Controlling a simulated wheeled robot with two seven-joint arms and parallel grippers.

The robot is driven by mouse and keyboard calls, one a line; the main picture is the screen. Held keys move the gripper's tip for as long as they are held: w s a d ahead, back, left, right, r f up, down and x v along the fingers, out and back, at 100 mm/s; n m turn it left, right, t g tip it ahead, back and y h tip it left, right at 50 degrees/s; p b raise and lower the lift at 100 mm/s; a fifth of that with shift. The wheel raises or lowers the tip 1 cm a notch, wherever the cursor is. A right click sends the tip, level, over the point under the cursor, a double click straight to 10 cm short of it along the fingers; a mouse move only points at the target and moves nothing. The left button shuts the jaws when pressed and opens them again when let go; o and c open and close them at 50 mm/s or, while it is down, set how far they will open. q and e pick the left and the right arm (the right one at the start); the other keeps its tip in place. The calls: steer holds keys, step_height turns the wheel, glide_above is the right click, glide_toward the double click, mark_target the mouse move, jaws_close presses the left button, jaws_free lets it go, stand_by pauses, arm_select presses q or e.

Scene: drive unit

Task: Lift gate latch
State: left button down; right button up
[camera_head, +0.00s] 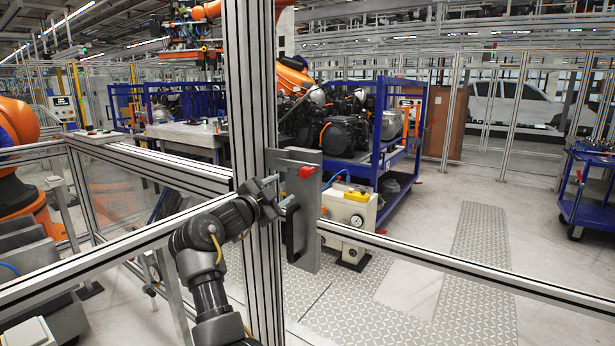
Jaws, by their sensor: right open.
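The gate latch (307,215) is a grey metal plate on the aluminium gate post (247,100), near the middle of the head view. A red knob (307,172) sits at its upper part, and a black handle (291,238) hangs on its left side. My right gripper (281,193) is open at the post, just left of the plate and below the red knob. Its fingers point toward the latch; I cannot tell whether they touch it. My right wrist covers part of the post. My left gripper is not in view.
Horizontal fence rails (450,268) run left and right of the post. Beyond the fence stand a blue rack (384,125) with engine parts and a white box with a yellow top (350,222). An orange robot (18,125) stands at left. Open floor lies at right.

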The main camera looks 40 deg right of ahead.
mark_target(302, 174)
steer(key=shift+m+g, duration=0.5)
steer(key=shift+m, duration=0.3)
steer(key=d+r+p, duration=0.1)
steer(key=d, duration=0.2)
steer(key=d+r+p, duration=0.1)
steer(key=d, duration=0.2)
steer(key=d+p, duration=0.1)
steer(key=d, duration=0.2)
steer(key=shift+w+d+r, duration=0.3)
steer(key=shift+w+r, duration=0.1)
steer(key=shift+w+d+f, duration=0.1)
steer(key=shift+w+d, duration=0.1)
steer(key=shift+d, duration=0.5)
jaws_close()
